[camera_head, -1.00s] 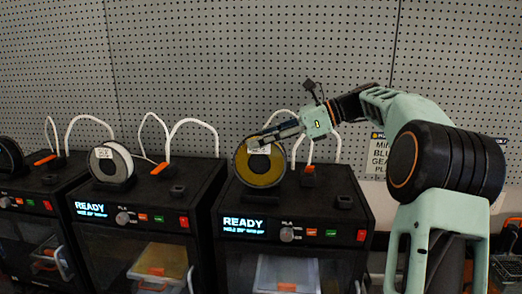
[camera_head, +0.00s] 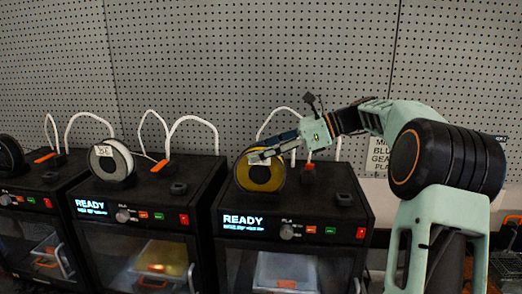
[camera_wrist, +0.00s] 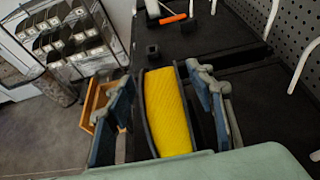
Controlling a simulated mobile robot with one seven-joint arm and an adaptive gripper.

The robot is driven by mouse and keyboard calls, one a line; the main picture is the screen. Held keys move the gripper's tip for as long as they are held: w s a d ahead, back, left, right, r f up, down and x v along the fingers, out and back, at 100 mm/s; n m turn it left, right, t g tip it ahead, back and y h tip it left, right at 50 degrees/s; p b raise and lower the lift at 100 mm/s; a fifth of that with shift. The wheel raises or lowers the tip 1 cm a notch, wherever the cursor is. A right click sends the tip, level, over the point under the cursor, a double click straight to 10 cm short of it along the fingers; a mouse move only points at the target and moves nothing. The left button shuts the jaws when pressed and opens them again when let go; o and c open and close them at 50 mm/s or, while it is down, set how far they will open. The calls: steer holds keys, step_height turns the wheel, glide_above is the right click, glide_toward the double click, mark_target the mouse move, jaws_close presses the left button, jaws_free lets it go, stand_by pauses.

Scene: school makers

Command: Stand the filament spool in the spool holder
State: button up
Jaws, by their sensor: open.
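The yellow filament spool (camera_head: 264,177) stands upright on top of the right-hand printer, its round face toward the head camera and a pale label near its top. The dark spool holder under it blends into the black printer top, so I cannot tell exactly how the spool sits in it. My gripper (camera_head: 268,153) is at the top of the spool, reaching in from the right. In the wrist view the yellow winding (camera_wrist: 168,112) lies between dark flanges, with one blue-grey finger on each side. The jaws are open around the spool.
The black printer (camera_head: 295,215) under the spool has a white tube and an orange-topped part behind and right of the spool. Another printer (camera_head: 140,205) with a white spool (camera_head: 108,160) stands to the left. A pegboard wall rises behind. A rack (camera_wrist: 65,40) shows in the wrist view.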

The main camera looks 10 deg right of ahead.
steer(key=shift+r, duration=0.15)
steer(key=shift+d+r, duration=0.1)
steer(key=shift+d, duration=0.15)
steer(key=v, duration=1.1)
steer(key=shift+d, duration=0.25)
steer(key=shift+s+r, duration=0.1)
